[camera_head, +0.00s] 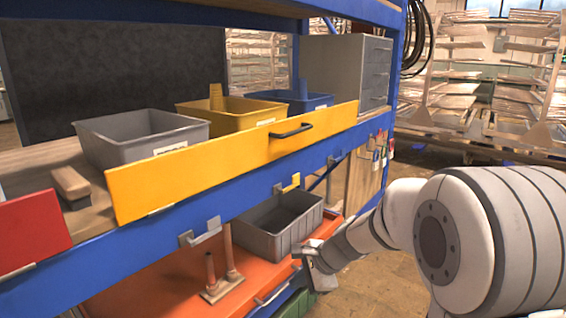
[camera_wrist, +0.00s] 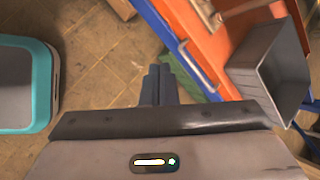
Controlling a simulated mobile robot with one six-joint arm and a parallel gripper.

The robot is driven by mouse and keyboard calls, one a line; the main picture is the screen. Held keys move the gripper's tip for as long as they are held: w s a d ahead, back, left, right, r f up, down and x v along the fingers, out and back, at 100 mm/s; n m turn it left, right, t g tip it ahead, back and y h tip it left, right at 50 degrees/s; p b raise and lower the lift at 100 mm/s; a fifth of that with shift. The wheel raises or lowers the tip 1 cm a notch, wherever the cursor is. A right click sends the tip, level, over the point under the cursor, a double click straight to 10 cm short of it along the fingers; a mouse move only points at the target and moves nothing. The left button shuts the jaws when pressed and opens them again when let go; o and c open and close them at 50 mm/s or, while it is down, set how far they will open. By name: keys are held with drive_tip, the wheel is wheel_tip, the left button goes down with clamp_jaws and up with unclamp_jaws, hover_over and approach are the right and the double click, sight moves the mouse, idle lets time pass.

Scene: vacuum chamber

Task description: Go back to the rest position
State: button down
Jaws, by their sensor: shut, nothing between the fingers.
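My gripper (camera_head: 312,268) is at the lower middle of the head view, beside the right end of the orange lower shelf (camera_head: 170,288). In the wrist view its fingers (camera_wrist: 160,84) are together and hold nothing. They point down over the tiled floor (camera_wrist: 105,60), left of the shelf edge. My white arm reaches in from the right of the head view.
A grey bin (camera_head: 278,228) stands on the lower shelf close to my gripper. The blue rack beam (camera_head: 240,192) and the yellow front panel (camera_head: 225,160) with its black handle are above. Open floor lies right of the rack. A teal-edged grey object (camera_wrist: 25,85) is at left in the wrist view.

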drive_tip(key=s+d+r+n+h+p, duration=0.2)
drive_tip(key=s+d+r+n+p, duration=0.1)
drive_tip(key=s, duration=0.4)
drive_tip(key=s+d+r+n+h+p, duration=0.2)
drive_tip(key=s+d+r+n+p, duration=0.2)
drive_tip(key=s+r+n, duration=0.2)
drive_tip(key=s+d+r+n+g+h+p, duration=0.1)
drive_tip(key=s+d+r+n+h+p, duration=0.1)
drive_tip(key=s+r, duration=0.5)
drive_tip(key=s+d+n+p, duration=0.1)
drive_tip(key=s+d+n, duration=0.1)
drive_tip(key=n, duration=0.1)
drive_tip(key=shift+d+r+p, duration=0.2)
drive_tip(key=shift+r+p, duration=0.2)
drive_tip(key=c, duration=2.1)
unclamp_jaws()
